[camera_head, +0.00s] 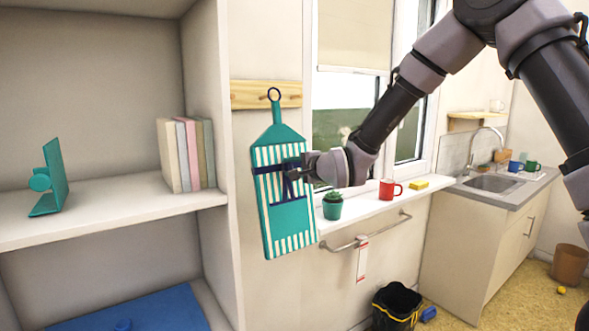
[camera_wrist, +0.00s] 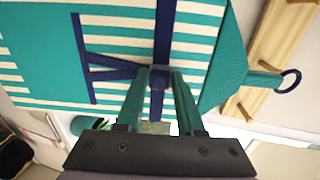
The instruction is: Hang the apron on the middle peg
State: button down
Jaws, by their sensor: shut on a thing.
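The apron (camera_head: 285,215) is teal with white stripes, a dark blue waist tie and a narrow teal neck strap ending in a dark blue loop (camera_head: 273,94). It hangs upright, tilted slightly, before the wooden peg rail (camera_head: 240,95). My gripper (camera_head: 293,172) is shut on the blue tie at the apron's middle; the wrist view shows the fingers (camera_wrist: 158,78) closed there. In the wrist view the loop (camera_wrist: 290,82) is level with the rail (camera_wrist: 262,62), near its pegs (camera_wrist: 236,107). The middle peg is not clearly visible, and I cannot tell whether the loop is around it.
A shelf unit (camera_head: 212,120) with books stands close on the left. A towel bar (camera_head: 370,233) and black bin (camera_head: 396,305) are below.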

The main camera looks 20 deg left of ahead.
aim_at(283, 167)
jog(key=shift+r+x, duration=0.2)
jog(key=shift+x, duration=1.35)
jog(key=shift+w+a+f, duration=0.45)
jog(key=shift+w+a, duration=0.1)
